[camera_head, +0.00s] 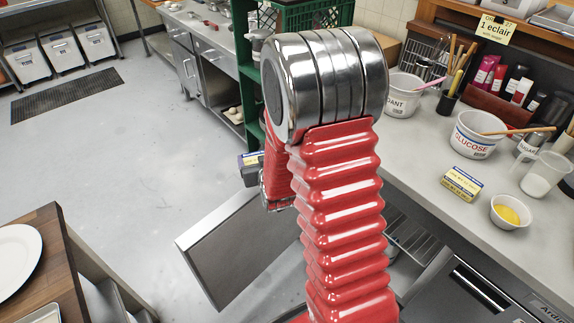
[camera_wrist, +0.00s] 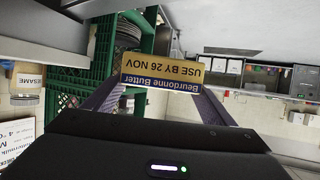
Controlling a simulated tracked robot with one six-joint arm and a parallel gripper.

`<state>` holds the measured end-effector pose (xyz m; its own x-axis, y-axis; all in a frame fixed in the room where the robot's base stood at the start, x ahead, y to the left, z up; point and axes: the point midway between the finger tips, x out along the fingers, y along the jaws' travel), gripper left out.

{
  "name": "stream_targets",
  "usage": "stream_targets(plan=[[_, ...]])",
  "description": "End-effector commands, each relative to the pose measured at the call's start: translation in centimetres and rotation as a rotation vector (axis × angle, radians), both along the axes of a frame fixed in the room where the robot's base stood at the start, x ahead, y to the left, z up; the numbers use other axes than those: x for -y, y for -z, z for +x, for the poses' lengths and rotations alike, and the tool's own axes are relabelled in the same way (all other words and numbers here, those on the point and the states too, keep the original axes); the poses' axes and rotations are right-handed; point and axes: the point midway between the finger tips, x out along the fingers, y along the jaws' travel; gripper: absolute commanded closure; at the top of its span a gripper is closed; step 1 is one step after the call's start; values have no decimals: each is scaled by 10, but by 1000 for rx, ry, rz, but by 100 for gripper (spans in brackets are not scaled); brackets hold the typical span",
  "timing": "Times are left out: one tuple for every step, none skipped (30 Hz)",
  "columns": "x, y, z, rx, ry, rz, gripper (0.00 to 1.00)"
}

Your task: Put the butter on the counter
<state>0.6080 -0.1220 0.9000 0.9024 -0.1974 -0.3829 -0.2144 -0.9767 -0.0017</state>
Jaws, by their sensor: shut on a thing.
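My gripper (camera_wrist: 160,84) is shut on the butter (camera_wrist: 168,70), a gold-and-blue pack labelled "Beurdonne Butter". In the wrist view the pack appears upside down between the two fingertips, clear of any surface. In the head view my red arm hides much of the gripper; a small blue end of what looks like the held pack (camera_head: 249,163) shows left of the arm, over the floor. The grey counter (camera_head: 410,140) runs along the right. A similar yellow-and-blue pack (camera_head: 462,184) lies on it.
The counter also holds a glucose tub (camera_head: 474,136), a bowl of yellow contents (camera_head: 510,211), a jug (camera_head: 544,175) and a white tub (camera_head: 401,96). A grey door-like panel (camera_head: 240,245) stands open low beside my arm. A wooden table (camera_head: 45,262) is at lower left.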

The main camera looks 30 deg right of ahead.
Motion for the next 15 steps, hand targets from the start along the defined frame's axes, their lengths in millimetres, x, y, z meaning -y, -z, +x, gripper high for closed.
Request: stream_targets(plan=[[-17, -14, 3, 7, -32, -1, 52], [-27, -21, 5, 9, -49, -2, 52], [-39, -29, 6, 8, -71, -3, 52], [-48, -35, 7, 8, -87, -3, 52], [-57, -41, 8, 8, -104, -3, 52], [-69, -49, 8, 7, -124, -3, 52], [-78, -55, 9, 8, -140, -3, 52], [-86, -60, 10, 6, -153, -3, 52], [-96, -66, 10, 7, -171, -3, 52], [-103, -70, 10, 5, -182, -2, 52], [-109, -73, 10, 5, -192, -3, 52], [-116, -76, 11, 4, -203, -2, 52], [-119, -77, 11, 2, -208, -2, 52], [-121, -78, 11, 1, -213, -2, 52], [-124, -79, 11, 1, -217, -2, 52]])
